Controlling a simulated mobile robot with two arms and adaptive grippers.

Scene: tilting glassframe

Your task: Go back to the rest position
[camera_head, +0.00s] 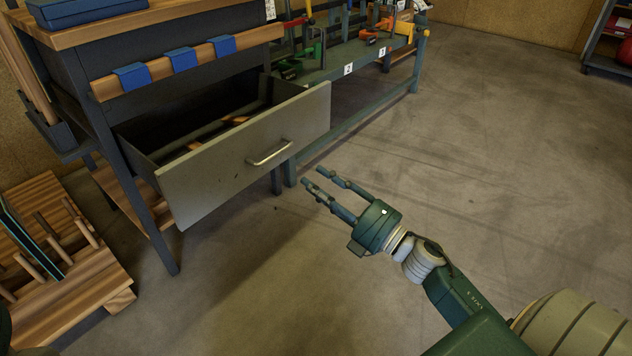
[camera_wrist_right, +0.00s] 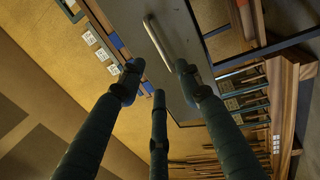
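My right gripper (camera_head: 326,184) hangs over the floor in front of the open drawer, apart from its metal handle (camera_head: 270,153). Its fingers are spread with nothing between them. In the right wrist view the spread fingers of my right gripper (camera_wrist_right: 158,85) show, with the drawer handle (camera_wrist_right: 158,40) beyond them. The grey drawer (camera_head: 235,160) is pulled out of the workbench (camera_head: 95,30), with a few wooden items inside. My left gripper does not show in the head view; only a dark sliver at the lower left edge is visible, and I cannot tell what it is.
A green workbench (camera_head: 352,122) with clamps and tools stands at the back. A wooden rack (camera_head: 75,305) with pegs stands on the floor at lower left. A shelf with a red item (camera_head: 625,52) is at far right. The floor (camera_head: 500,150) in the middle and right is clear.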

